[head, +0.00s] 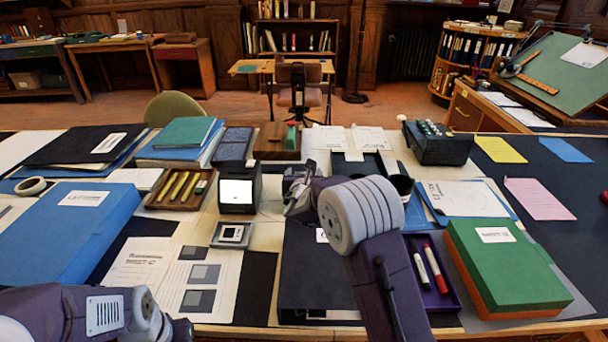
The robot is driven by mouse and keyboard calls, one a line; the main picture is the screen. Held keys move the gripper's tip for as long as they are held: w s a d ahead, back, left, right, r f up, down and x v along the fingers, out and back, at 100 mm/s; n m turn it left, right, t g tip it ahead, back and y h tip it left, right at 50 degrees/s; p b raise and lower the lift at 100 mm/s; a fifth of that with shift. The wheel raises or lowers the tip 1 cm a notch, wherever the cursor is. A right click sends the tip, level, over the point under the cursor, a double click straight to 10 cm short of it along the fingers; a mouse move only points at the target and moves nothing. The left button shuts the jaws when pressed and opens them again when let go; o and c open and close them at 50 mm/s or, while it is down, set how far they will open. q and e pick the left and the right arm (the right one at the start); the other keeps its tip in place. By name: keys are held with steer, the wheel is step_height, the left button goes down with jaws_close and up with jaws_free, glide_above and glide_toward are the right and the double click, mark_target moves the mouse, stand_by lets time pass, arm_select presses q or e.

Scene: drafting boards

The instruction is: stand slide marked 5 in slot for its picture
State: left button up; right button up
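A white-framed slide (232,233) with a dark middle lies flat in a small grey tray (219,243); any number on it is too small to read. A small black viewer (238,206) with a lit white screen stands just behind it. A printed sheet (174,291) with several grey pictures lies in front. My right gripper (292,196) is above the table, right of the viewer and apart from the slide; its fingers are too dark and small to judge. My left arm shows at the bottom left, but its fingertips are not visible. I cannot make out a numbered slot.
A wooden tray of yellow pencils (158,203) and a large blue binder (62,245) are at left. A wooden block (268,152) stands behind the viewer. A purple tray (449,298) with markers and a green-topped box (510,262) are at right. A dark folder (305,285) lies in front.

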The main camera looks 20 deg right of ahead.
steer(key=v, duration=0.9)
steer(key=shift+p, duration=0.3)
stand_by(0.5)
